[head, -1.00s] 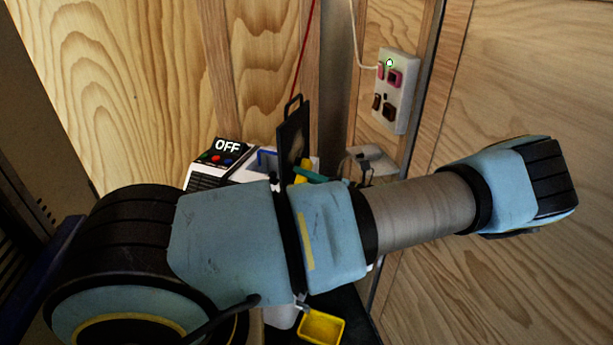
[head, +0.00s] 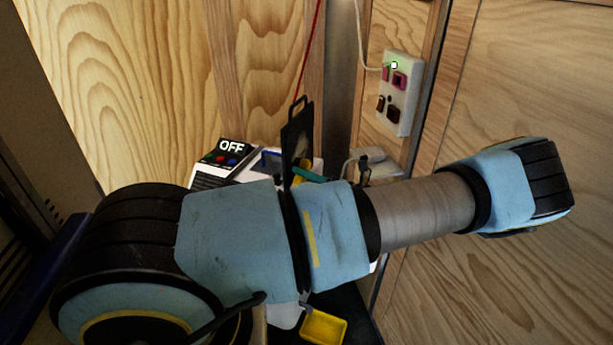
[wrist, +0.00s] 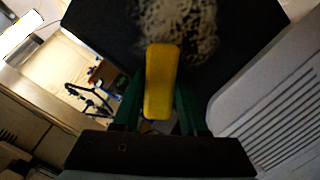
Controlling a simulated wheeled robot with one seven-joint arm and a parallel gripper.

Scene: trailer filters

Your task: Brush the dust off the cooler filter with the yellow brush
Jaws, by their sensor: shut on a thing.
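The yellow brush (wrist: 160,85) is held between the green fingers of my gripper (wrist: 160,98) in the wrist view. Its far end meets or nearly meets a pale dust patch (wrist: 178,22) on the black cooler filter (wrist: 100,28); I cannot tell whether they touch. In the head view the filter (head: 297,125) stands upright with its loop handle on top, by the white cooler (head: 212,178) with its "OFF" display. A bit of the brush (head: 306,167) and a teal finger show beside the filter. My arm hides the filter's lower part.
A white socket panel (head: 400,92) with a cable is on the wooden wall at right. A yellow tray (head: 323,327) sits low, below my arm. A red cord (head: 308,50) hangs behind the filter. A grey vented surface (wrist: 280,110) is close at right in the wrist view.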

